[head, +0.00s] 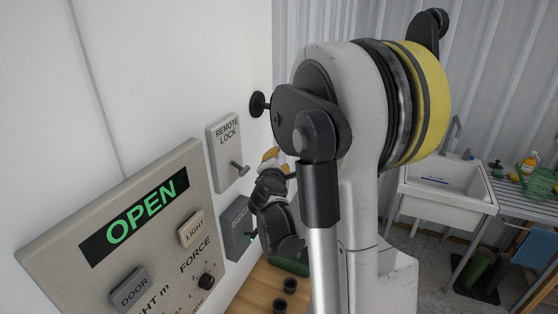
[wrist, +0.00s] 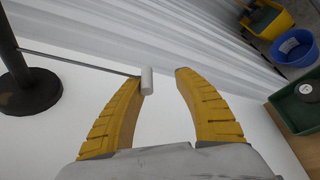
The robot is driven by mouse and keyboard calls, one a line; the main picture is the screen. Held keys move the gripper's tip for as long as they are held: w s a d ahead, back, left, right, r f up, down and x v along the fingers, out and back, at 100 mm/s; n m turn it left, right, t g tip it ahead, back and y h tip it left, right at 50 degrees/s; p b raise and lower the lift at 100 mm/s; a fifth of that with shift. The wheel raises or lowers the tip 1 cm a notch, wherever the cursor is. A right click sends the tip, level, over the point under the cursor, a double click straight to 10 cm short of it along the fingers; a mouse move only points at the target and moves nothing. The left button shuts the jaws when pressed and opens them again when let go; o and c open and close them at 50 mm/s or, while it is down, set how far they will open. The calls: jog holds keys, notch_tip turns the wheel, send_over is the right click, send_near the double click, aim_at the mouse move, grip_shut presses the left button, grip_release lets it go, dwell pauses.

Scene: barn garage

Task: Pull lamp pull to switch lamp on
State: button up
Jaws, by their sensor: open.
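The lamp pull (wrist: 147,80) is a small pale cylinder at the end of a thin cord in the wrist view. The cord runs left towards a dark post with a round base (wrist: 28,92). My gripper (wrist: 160,78) is open, its yellow fingers apart. The pull lies beside the left fingertip, on the inner side of the gap; I cannot tell whether they touch. In the head view my gripper (head: 279,161) is near the wall, partly hidden by my arm. The pull cannot be made out there.
A control panel (head: 130,215) reading OPEN and a REMOTE LOCK box (head: 224,152) with a lever are on the left wall. A black round fitting (head: 257,104) sticks out above. A sink (head: 447,183) stands right. A blue basin (wrist: 295,47) is in the wrist view.

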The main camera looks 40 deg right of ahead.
jog(key=v, duration=1.1)
jog(key=shift+s+a, duration=0.2)
jog(key=shift+w, duration=0.1)
